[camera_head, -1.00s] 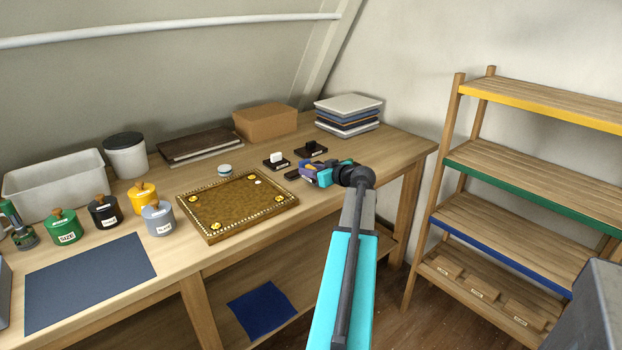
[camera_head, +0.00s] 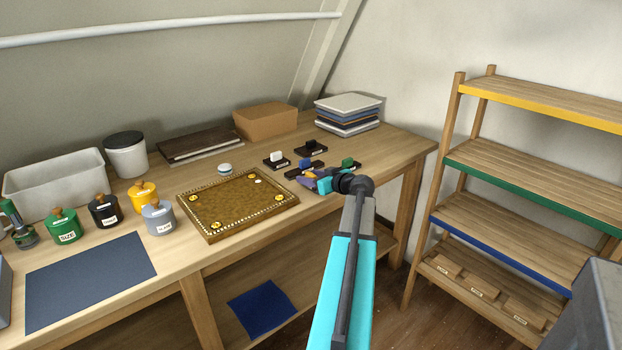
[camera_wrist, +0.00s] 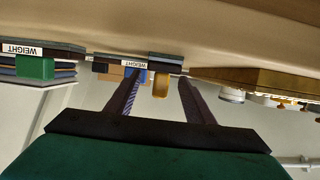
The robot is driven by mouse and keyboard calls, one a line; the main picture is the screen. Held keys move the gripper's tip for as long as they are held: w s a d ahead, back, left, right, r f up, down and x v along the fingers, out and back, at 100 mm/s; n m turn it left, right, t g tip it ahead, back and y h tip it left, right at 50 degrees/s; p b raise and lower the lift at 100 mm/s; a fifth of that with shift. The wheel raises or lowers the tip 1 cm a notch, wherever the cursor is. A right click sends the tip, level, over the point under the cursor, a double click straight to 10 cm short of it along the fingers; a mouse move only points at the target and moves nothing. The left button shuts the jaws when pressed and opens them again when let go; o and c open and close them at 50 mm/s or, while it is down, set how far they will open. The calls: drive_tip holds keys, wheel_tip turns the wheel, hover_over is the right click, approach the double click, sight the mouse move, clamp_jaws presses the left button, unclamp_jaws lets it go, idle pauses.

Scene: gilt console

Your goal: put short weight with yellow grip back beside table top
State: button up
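The brown table top (camera_head: 228,206), with a beaded gilt edge and yellow corner pieces, lies on the bench left of my gripper. My gripper (camera_head: 312,178) is low over the bench, to the right of the table top. In the wrist view, which looks upside down, the fingers (camera_wrist: 160,98) are apart. A short weight with a yellow grip (camera_wrist: 160,84) shows in the gap between them, apparently upright on the bench; contact with a finger cannot be told. In the head view my gripper largely hides this weight.
Other dark-based weights stand close by, with a white grip (camera_head: 277,157), black grip (camera_head: 311,146), blue grip (camera_head: 305,164) and green grip (camera_head: 348,162). A cardboard box (camera_head: 265,122) and a book stack (camera_head: 347,115) are behind. Coloured canisters stand left. A shelf (camera_head: 530,170) is right.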

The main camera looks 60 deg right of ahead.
drive_tip(key=shift+s+r, duration=0.1)
drive_tip(key=shift+r, duration=0.05)
idle(0.3)
drive_tip(key=b+v, duration=0.1)
drive_tip(key=v, duration=1.1)
idle(0.6)
